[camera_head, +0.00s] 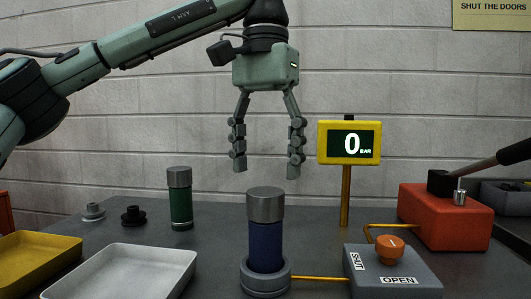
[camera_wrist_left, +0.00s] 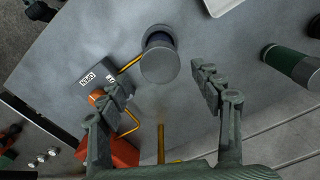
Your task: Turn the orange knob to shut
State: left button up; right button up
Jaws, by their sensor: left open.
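The orange knob (camera_head: 390,249) sits on top of a grey valve box (camera_head: 420,270) at the front right. The box is marked SHUT on its left side and OPEN along its front. The knob has a pale mark on top; its exact direction is hard to tell. My left gripper (camera_head: 267,168) is open and empty, pointing down above the blue cylinder (camera_head: 266,245), left of and higher than the knob. In the left wrist view the knob (camera_wrist_left: 97,97) is partly hidden behind one finger of the left gripper (camera_wrist_left: 160,85). My right gripper is not in view.
The silver-capped blue cylinder stands in a grey ring base (camera_head: 265,280), piped to the valve box. A red box (camera_head: 445,222) with a lever is at right. A green cylinder (camera_head: 180,205) and trays (camera_head: 150,262) are at left.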

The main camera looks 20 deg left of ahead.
aim_at(390, 247)
jog(key=k, duration=1.5)
